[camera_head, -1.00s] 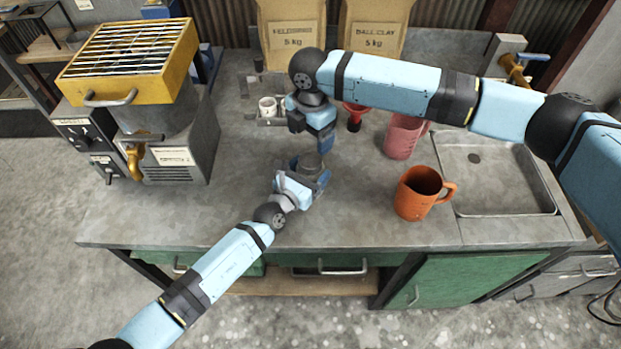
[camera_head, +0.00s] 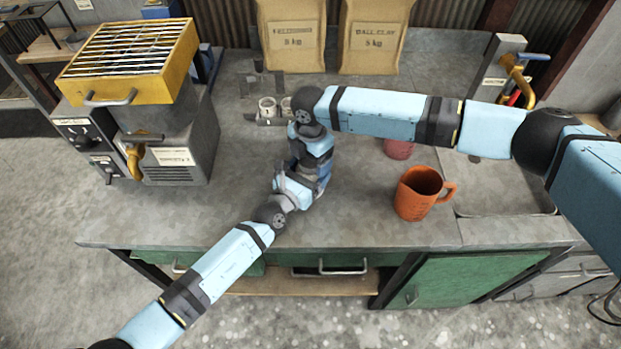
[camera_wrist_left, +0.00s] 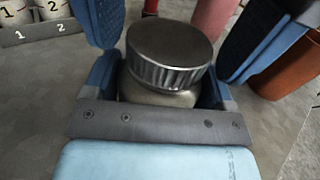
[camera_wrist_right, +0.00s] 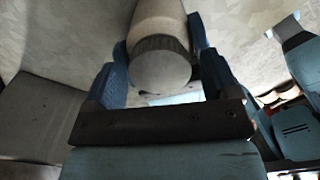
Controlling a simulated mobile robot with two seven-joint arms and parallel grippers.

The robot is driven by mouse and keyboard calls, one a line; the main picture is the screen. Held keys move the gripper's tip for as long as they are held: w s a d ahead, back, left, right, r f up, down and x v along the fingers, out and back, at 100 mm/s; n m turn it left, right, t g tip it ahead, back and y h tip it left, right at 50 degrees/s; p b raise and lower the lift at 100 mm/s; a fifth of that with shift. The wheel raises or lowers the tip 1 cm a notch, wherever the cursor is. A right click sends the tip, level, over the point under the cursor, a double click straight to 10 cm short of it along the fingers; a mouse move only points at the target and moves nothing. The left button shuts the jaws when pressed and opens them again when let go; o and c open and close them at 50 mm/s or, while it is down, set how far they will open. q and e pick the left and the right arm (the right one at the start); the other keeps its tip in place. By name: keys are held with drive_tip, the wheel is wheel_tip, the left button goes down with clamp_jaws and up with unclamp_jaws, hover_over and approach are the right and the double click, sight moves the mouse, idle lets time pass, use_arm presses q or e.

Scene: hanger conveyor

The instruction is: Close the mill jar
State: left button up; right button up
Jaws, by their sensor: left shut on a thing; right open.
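The mill jar (camera_wrist_left: 160,97) stands upright in the left wrist view, with a ribbed metal lid (camera_wrist_left: 168,45) on its top. Whether the lid is screwed tight cannot be told. My left gripper (camera_head: 306,184) is shut around the jar's body. My right gripper (camera_head: 316,162) is open and comes down from above, its fingers on either side of the lid with a gap visible in the left wrist view. The right wrist view shows the lid's round top (camera_wrist_right: 160,70) between these fingers. In the head view the two grippers hide the jar.
An orange jug (camera_head: 418,194) stands right of the grippers, with a pink jug (camera_head: 398,149) behind it. Small numbered cups (camera_head: 268,107) stand in a rack at the back. A mill-like machine (camera_head: 165,120) is at left, a sink (camera_head: 500,195) at right. The front counter is clear.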

drive_tip(key=c, duration=0.9)
drive_tip(key=m, duration=0.3)
drive_tip(key=o, duration=1)
drive_tip(key=shift+r, duration=0.1)
